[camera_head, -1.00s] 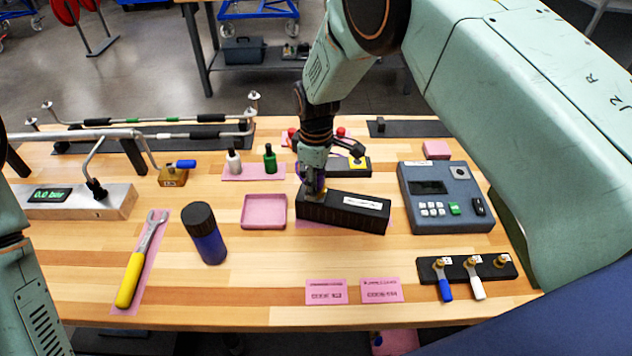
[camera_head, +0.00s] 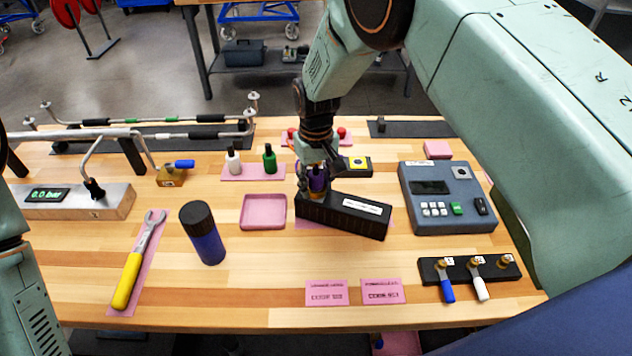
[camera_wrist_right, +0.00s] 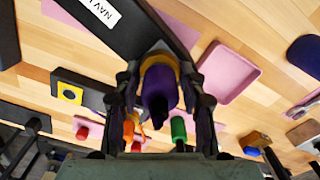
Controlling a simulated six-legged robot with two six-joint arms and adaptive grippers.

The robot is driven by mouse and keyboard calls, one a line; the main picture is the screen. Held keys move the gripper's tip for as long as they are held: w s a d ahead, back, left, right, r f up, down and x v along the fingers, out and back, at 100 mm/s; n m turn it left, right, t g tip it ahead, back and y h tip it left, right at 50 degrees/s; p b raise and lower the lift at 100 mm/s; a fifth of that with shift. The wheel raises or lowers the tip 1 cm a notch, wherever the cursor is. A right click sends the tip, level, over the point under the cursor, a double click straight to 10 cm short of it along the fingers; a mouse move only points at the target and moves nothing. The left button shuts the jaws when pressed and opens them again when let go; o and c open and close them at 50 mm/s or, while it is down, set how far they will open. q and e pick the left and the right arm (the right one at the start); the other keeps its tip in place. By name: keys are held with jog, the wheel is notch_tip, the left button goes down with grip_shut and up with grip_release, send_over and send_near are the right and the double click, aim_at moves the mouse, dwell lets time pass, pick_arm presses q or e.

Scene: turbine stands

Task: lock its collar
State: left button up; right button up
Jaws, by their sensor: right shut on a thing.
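A purple plug (camera_head: 317,180) with a gold collar (camera_head: 316,196) stands at the left end of the long black box (camera_head: 350,219), which bears a white label. My right gripper (camera_head: 316,184) is over that end of the box and shut on the purple plug. In the right wrist view the plug (camera_wrist_right: 158,92) sits between both fingers of the gripper (camera_wrist_right: 163,82). The gold collar (camera_wrist_right: 160,60) rings the plug at the box side. Whether the collar is locked cannot be told. My left gripper is out of view.
A grey keypad unit (camera_head: 445,198) is to the right. A black rack with valves (camera_head: 468,270) lies at front right. Two pink cards (camera_head: 326,292) lie in front.

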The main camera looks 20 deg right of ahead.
jog(key=shift+r+m, duration=0.1)
jog(key=shift+m, duration=1.6)
dwell(0.8)
jog(key=o, duration=1.2)
notch_tip(320, 180, up, 12)
jog(key=shift+f, duration=0.1)
